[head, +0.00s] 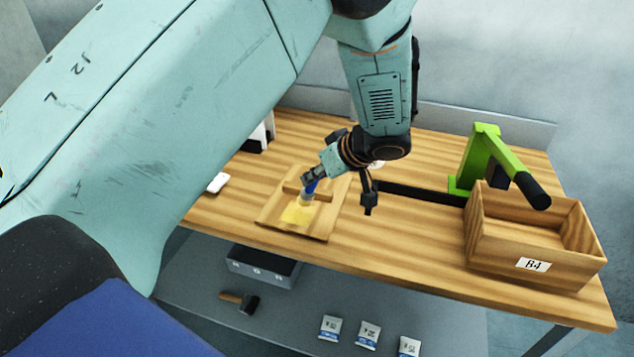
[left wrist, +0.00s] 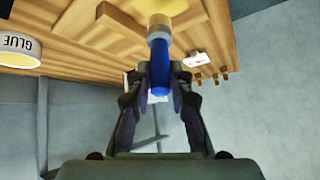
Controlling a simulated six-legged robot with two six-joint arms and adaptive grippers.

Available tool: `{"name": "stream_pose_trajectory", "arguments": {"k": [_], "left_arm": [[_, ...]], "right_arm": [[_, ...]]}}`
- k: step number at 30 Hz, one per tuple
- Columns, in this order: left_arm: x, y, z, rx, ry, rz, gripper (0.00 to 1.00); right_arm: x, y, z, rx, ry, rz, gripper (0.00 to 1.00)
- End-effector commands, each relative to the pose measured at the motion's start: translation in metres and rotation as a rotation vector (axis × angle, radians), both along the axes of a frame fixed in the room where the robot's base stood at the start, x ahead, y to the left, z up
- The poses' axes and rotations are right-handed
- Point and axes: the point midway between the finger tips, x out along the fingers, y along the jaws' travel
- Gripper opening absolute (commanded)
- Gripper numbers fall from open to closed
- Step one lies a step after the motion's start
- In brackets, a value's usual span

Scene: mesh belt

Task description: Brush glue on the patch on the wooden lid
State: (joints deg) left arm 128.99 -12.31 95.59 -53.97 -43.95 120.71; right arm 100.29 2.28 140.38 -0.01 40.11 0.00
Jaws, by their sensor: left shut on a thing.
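The wooden lid (head: 325,226) lies flat on the table, with a raised wooden bar across it. A yellow patch (head: 297,215) shows on its near part. My left gripper (head: 311,184) is above the lid, shut on the blue handle of the brush (left wrist: 160,72). The brush points down, its pale end over or on the far edge of the patch; I cannot tell whether it touches. The white glue pot (left wrist: 20,48) stands at the left of the left wrist view, its label upside down. My right gripper is not in view.
A wooden crate (head: 497,256) marked B4 stands at the table's right, before a green press (head: 480,160) with a black handle. A small white object (head: 217,183) lies left of the lid. A hammer (head: 242,301) and several packets lie below the table.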

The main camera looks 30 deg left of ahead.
Motion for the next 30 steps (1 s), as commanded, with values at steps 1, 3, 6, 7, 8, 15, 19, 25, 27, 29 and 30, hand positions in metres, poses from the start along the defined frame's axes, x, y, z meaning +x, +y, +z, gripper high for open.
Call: {"name": "stream_pose_trajectory", "arguments": {"k": [1, 3, 6, 7, 8, 15, 19, 25, 27, 29, 30], "left_arm": [[0.002, -0.001, 0.007, 0.000, -0.002, -0.003, 0.00], [0.004, -0.001, 0.013, 0.000, -0.002, -0.003, 0.00], [0.006, -0.002, 0.023, 0.001, -0.002, -0.008, 0.00], [0.007, -0.002, 0.025, 0.001, -0.003, -0.009, 0.00], [0.008, -0.003, 0.028, 0.001, -0.003, -0.010, 0.00], [0.012, -0.006, 0.041, 0.001, -0.001, -0.017, 0.00], [0.012, -0.006, 0.040, 0.001, -0.001, -0.018, 0.00], [0.013, -0.006, 0.040, 0.001, 0.000, -0.019, 0.00], [0.013, -0.006, 0.040, 0.001, -0.001, -0.018, 0.00], [0.012, -0.006, 0.040, 0.001, 0.000, -0.017, 0.00], [0.012, -0.005, 0.040, 0.001, 0.000, -0.017, 0.00]], "right_arm": [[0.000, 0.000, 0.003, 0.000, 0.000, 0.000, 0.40], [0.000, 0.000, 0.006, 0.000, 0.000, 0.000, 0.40], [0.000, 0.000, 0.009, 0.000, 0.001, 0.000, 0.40], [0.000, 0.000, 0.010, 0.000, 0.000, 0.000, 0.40], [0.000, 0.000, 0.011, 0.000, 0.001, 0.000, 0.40], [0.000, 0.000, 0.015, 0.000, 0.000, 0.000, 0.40], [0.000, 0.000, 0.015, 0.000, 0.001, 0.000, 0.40], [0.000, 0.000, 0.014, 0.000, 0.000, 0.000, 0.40], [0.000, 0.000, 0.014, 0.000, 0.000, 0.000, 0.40], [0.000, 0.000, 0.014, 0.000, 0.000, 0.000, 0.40], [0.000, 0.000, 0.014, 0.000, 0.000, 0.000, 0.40]]}}
